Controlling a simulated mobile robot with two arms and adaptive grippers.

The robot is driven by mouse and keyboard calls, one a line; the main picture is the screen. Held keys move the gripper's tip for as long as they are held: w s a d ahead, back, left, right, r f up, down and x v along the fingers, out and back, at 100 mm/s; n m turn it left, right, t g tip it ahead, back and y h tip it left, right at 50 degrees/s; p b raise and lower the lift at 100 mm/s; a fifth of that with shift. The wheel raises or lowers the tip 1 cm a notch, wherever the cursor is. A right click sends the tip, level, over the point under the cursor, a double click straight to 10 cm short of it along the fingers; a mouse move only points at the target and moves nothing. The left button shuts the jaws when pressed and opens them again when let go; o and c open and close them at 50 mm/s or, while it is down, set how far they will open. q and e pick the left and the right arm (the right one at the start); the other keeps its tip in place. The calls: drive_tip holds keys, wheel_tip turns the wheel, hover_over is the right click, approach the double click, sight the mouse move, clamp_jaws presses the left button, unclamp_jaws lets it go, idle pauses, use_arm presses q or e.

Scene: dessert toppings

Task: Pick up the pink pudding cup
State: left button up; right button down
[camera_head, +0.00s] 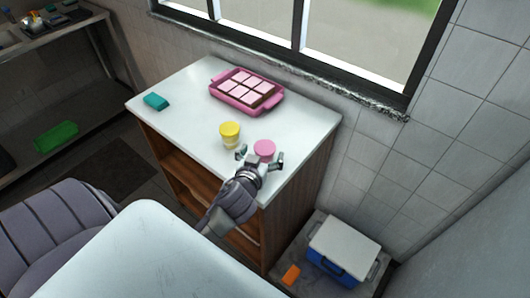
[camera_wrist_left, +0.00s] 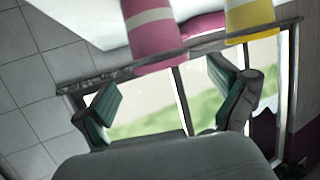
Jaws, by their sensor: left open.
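The pink pudding cup (camera_head: 265,149) stands upright near the front right corner of the white counter top. In the head view my left gripper (camera_head: 261,157) is in front of it, with one finger to each side of the cup, and hides its lower part. In the left wrist view the pink cup (camera_wrist_left: 155,40) appears upside down, just beyond the fingertips and roughly between them. My left gripper (camera_wrist_left: 165,76) is open, and nothing shows between its fingers. Whether a finger touches the cup cannot be told. My right gripper is not in view.
A yellow cup (camera_head: 230,134) stands close on the left of the pink one; it also shows in the wrist view (camera_wrist_left: 250,22). A pink tray (camera_head: 231,103) of pink squares lies behind. A teal item (camera_head: 156,102) lies at left. A blue cooler (camera_head: 342,249) stands below right.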

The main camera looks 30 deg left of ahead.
sight(265, 148)
use_arm(q)
drive_tip(key=x, duration=0.4)
drive_tip(key=shift+s+a+f+p, duration=0.1)
drive_tip(key=shift+s+f+p, duration=0.05)
drive_tip(key=shift+p, duration=0.15)
drive_tip(key=shift+c, duration=0.9)
drive_tip(key=c, duration=1)
drive_tip(key=shift+c, duration=0.9)
